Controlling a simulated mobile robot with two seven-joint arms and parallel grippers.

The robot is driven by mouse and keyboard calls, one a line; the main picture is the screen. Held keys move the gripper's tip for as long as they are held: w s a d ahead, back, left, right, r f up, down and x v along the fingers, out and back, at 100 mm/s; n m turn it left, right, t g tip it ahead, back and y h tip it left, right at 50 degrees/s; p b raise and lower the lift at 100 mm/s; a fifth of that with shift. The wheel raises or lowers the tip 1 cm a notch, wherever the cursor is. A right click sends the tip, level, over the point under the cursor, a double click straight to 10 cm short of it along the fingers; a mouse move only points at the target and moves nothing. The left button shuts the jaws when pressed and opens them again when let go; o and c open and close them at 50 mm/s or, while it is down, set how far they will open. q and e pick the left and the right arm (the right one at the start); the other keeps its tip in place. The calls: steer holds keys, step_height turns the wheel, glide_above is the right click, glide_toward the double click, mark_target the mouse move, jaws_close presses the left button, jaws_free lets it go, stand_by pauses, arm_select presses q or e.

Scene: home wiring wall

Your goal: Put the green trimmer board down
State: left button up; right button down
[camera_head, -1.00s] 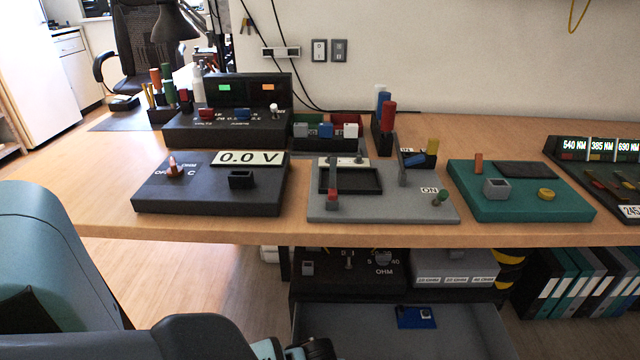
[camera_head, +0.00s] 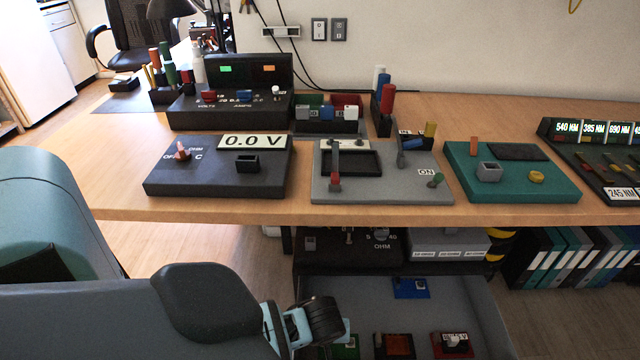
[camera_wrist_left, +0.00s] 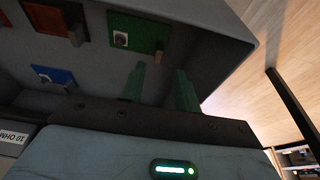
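The green trimmer board (camera_wrist_left: 138,32) lies in the grey drawer near its corner in the left wrist view. It carries a small pale trimmer and a brown block. In the head view only part of it (camera_head: 346,347) shows at the bottom edge, beside my left gripper (camera_head: 322,322). In the left wrist view my left gripper (camera_wrist_left: 161,88) has its two fingers apart with an empty gap between them. The board lies beyond the fingertips, clear of the gap. My right gripper is not in view.
The open drawer (camera_head: 470,310) also holds a blue board (camera_head: 410,288), an orange-red board (camera_head: 395,346) and a dark red board (camera_head: 453,345). Its walls stand close around my left gripper. Above it, the wooden table (camera_head: 110,190) holds a dark meter board (camera_head: 215,180), a grey board and a teal board.

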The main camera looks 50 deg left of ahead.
arm_select(q)
steer(key=p+v, duration=0.1)
steer(key=v, duration=0.2)
steer(key=shift+r, duration=0.15)
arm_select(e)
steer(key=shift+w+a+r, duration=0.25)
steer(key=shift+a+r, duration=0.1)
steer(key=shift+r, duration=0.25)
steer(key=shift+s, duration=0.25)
arm_select(q)
steer(key=shift+s, duration=0.15)
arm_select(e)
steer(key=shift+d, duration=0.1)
